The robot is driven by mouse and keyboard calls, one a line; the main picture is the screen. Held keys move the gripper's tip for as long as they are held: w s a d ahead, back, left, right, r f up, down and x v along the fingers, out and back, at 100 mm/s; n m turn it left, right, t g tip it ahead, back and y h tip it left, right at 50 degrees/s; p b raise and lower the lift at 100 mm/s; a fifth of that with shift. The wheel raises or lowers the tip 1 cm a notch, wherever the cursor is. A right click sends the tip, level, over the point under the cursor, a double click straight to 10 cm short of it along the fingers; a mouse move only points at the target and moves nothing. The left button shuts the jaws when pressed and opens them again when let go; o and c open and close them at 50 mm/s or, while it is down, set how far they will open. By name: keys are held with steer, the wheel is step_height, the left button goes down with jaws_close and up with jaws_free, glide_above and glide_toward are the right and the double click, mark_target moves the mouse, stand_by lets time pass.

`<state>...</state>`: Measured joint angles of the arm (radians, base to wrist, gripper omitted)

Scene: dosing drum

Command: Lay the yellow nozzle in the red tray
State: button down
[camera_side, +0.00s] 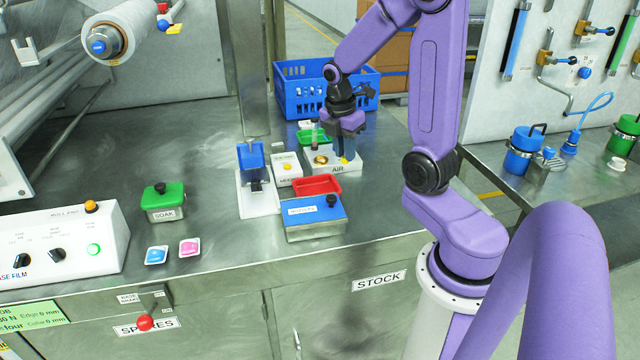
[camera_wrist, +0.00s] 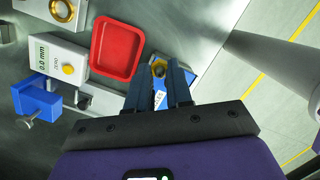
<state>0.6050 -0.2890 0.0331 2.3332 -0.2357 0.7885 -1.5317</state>
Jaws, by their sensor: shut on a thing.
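My gripper (camera_side: 346,150) is shut on the yellow nozzle (camera_side: 344,160) and holds it up over the bench. The red tray (camera_wrist: 117,70) is empty in the wrist view and lies to the left of the fingertips. In the side view the tray (camera_side: 316,185) sits on the bench, below and left of the gripper. The nozzle is apart from the tray.
A blue-lidded box (camera_side: 315,212) stands just in front of the tray. Behind it are the AIR block (camera_side: 345,167) with a brass ring and the white gauge (camera_side: 287,165). The blue clamp (camera_side: 251,160) stands left, and a blue crate (camera_side: 290,92) stands behind.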

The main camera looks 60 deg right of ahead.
steer(key=s+a+f, duration=0.1)
steer(key=s+a, duration=0.2)
steer(key=a, duration=0.1)
glide_above(318, 192)
steer(key=a, duration=0.1)
step_height(318, 192, down, 10)
steer(key=shift+s+a+r, duration=0.1)
steer(key=shift+r, duration=0.05)
steer(key=shift+f, duration=0.25)
steer(key=shift+w+f, duration=0.2)
steer(key=shift+f, duration=1.35)
steer(key=shift+f, duration=0.1)
steer(key=c, duration=1)
jaws_free()
